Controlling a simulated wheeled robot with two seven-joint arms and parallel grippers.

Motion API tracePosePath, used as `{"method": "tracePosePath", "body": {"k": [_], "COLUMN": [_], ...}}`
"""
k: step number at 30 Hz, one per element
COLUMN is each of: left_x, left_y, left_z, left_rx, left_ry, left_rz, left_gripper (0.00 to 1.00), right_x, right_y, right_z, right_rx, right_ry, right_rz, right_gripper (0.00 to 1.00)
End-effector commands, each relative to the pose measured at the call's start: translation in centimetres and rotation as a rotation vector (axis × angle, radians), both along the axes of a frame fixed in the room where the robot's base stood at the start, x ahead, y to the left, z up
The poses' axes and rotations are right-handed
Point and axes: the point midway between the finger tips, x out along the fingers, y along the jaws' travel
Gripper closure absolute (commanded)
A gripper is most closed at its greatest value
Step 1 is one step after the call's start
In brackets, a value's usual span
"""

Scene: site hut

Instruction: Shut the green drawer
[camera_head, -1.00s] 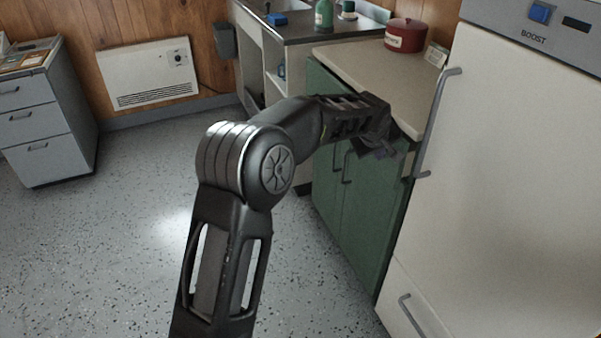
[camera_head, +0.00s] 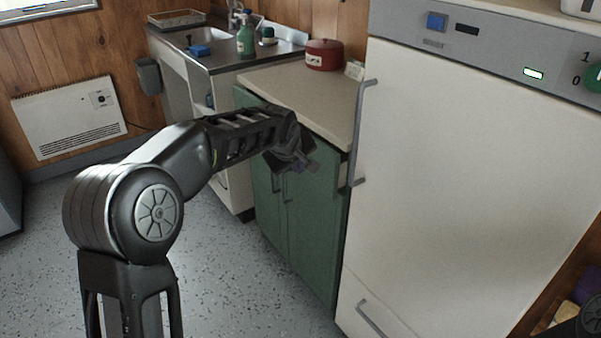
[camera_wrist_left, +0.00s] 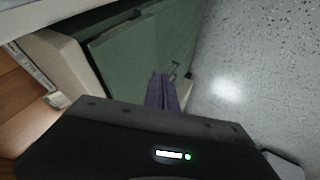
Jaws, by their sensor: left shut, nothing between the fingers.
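The green cabinet (camera_head: 312,225) stands under a beige worktop, left of the tall white unit. The green drawer is at its top, just under the worktop; its front is mostly hidden behind my left gripper (camera_head: 296,162) in the head view. In the left wrist view a green front (camera_wrist_left: 125,55) lies beside the left fingers (camera_wrist_left: 161,92). The fingers are shut and empty, and they are close to the green front; I cannot tell whether they touch it. How far out the drawer stands is unclear. My right gripper is out of view.
The worktop (camera_head: 300,92) overhangs the cabinet and carries a red pot (camera_head: 324,54). The tall white unit (camera_head: 450,170) with long handles closes off the right side. A sink (camera_head: 205,36) is behind. The speckled floor (camera_head: 225,270) is clear at left.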

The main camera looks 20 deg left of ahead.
Motion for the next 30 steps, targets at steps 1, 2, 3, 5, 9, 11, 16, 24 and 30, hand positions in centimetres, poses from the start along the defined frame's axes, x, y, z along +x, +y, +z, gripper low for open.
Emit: {"method": "tracePosePath", "body": {"k": [1, 2, 3, 5, 9, 11, 16, 24, 30], "left_x": [-0.6, -1.0, -1.3, -1.8, -2.5, -2.6, -2.6, -2.9, -6.2], "left_y": [-0.1, -0.1, -0.1, -0.1, -0.1, -0.1, -0.1, 2.7, 13.0], "left_z": [1.1, 1.5, 2.1, 2.7, 3.4, 3.5, 3.5, 2.8, -2.5], "left_rx": [0.0, 0.0, 0.0, 0.001, 0.001, 0.001, 0.001, 0.002, -0.016], "left_ry": [-0.004, -0.004, -0.005, -0.003, -0.001, -0.001, -0.001, 0.018, 0.139], "left_rz": [0.0, 0.0, -0.001, -0.001, 0.0, 0.0, 0.0, 0.047, 0.229], "left_gripper": [1.0, 1.0, 1.0, 1.0, 1.0, 1.0, 1.0, 1.0, 1.0], "right_x": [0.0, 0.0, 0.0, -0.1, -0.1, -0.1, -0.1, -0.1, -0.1], "right_y": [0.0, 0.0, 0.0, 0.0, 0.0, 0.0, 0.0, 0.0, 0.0], "right_z": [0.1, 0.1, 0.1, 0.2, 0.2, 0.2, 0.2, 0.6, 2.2], "right_rx": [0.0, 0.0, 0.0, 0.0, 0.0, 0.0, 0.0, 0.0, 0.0], "right_ry": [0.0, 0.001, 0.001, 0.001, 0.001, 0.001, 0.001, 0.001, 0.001], "right_rz": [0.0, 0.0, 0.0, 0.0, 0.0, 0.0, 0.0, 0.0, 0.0], "right_gripper": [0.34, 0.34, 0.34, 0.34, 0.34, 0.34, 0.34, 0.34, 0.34]}}
